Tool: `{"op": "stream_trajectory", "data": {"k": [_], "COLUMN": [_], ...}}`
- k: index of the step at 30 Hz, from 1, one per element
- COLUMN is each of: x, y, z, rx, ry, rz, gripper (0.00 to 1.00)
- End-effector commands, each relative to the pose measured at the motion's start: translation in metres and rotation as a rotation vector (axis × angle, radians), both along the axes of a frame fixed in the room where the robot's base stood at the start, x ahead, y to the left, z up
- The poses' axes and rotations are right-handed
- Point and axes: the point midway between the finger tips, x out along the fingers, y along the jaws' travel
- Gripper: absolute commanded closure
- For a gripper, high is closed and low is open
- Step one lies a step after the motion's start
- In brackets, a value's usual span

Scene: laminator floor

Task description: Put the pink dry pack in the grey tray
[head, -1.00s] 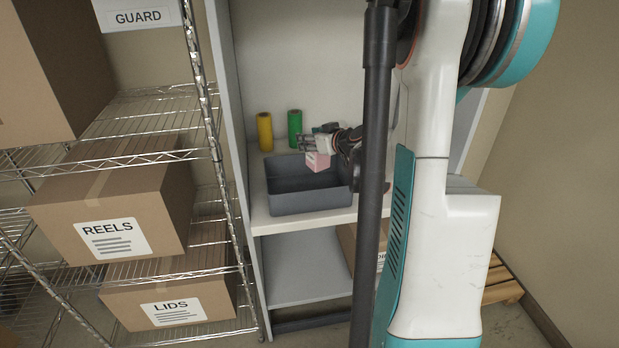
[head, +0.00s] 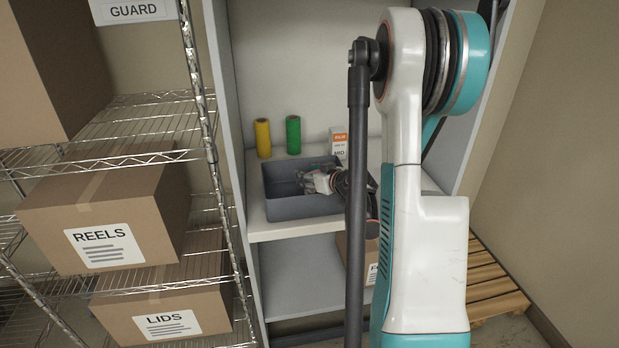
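The grey tray (head: 300,208) stands on the white shelf of the cabinet. My gripper (head: 305,180) reaches in from the right and is low over the tray's opening, with its fingers inside the rim as seen from here. I cannot make out the pink dry pack now; it may be hidden behind or under my gripper or the tray's front wall. The fingers are too small and overlapped to tell whether they are open or shut.
A yellow roll (head: 263,138) and a green roll (head: 293,135) stand behind the tray. A white and orange box (head: 339,143) stands at the back right. A wire rack with cardboard boxes (head: 105,225) is at left.

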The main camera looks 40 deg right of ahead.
Motion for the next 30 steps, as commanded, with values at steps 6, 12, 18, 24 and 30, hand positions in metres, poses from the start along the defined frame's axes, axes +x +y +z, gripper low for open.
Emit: {"op": "stream_trajectory", "data": {"k": [6,12,18,24,30], "x": [0.0,0.0,0.0,-0.009,-0.045], "y": [0.0,0.0,0.0,0.0,0.005], "z": [-0.003,-0.002,-0.002,0.006,0.022], "rx": [0.0,0.0,0.0,0.001,0.001], "ry": [0.0,0.0,0.0,0.0,0.0], "rz": [0.0,0.0,0.0,-0.001,-0.004], "gripper": [0.87,0.35,0.35,0.35,0.35]}}
